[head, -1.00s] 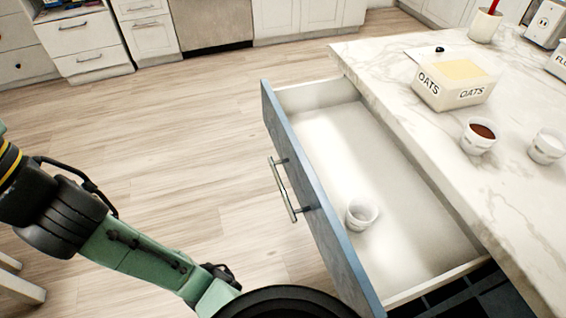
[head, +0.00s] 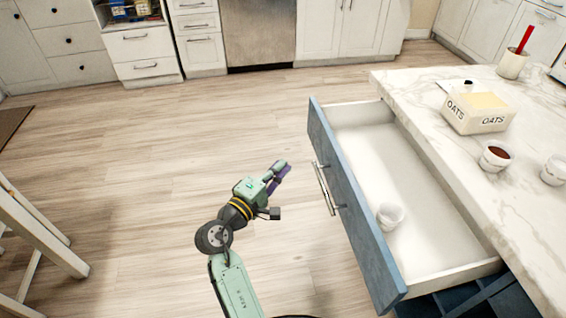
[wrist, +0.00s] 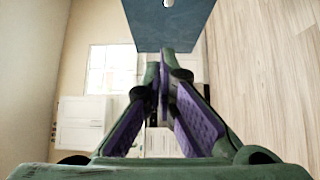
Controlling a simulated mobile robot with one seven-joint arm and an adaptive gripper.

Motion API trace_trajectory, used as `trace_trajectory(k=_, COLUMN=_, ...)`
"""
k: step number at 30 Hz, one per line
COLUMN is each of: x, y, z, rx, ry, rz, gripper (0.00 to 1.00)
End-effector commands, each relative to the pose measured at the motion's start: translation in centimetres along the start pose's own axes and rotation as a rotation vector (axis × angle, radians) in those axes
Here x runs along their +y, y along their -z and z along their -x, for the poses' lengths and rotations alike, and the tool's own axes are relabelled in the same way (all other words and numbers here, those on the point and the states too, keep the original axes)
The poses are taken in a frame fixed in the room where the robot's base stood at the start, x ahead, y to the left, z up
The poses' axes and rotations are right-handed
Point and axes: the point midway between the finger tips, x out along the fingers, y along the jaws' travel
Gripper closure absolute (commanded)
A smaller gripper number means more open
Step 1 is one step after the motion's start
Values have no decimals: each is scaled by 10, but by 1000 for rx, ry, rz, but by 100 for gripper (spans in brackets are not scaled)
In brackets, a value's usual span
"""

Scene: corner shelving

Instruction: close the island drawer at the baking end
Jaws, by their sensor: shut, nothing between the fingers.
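The island drawer (head: 353,200) stands pulled out from the island, its blue front facing left with a metal bar handle (head: 325,188). A small white cup (head: 390,215) sits upright inside it; the rest of the drawer floor is bare. My gripper (head: 285,170) is shut and empty, to the left of the drawer front and apart from the handle. In the wrist view, its purple-padded fingers (wrist: 165,62) meet at the tips, with the blue drawer front (wrist: 168,28) beyond them at the top.
The marble island top (head: 440,95) holds an oats box (head: 478,113), a cup of brown contents (head: 495,156), another white cup (head: 556,170) and a crock (head: 512,64). A white stool (head: 35,225) stands at left. Wooden floor (head: 170,180) is clear left of the drawer.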

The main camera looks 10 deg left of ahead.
Motion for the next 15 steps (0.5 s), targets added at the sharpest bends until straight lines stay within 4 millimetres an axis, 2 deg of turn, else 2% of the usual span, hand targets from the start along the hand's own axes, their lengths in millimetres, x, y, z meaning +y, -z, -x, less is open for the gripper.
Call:
trace_trajectory(k=9, x=4, y=0, z=-69, rx=-1, ry=0, rz=-3, gripper=100)
trace_trajectory(k=11, x=3, y=1, z=-80, rx=0, ry=0, rz=-4, gripper=100)
trace_trajectory(k=15, x=3, y=-16, z=-95, rx=1, ry=1, rz=-3, gripper=100)
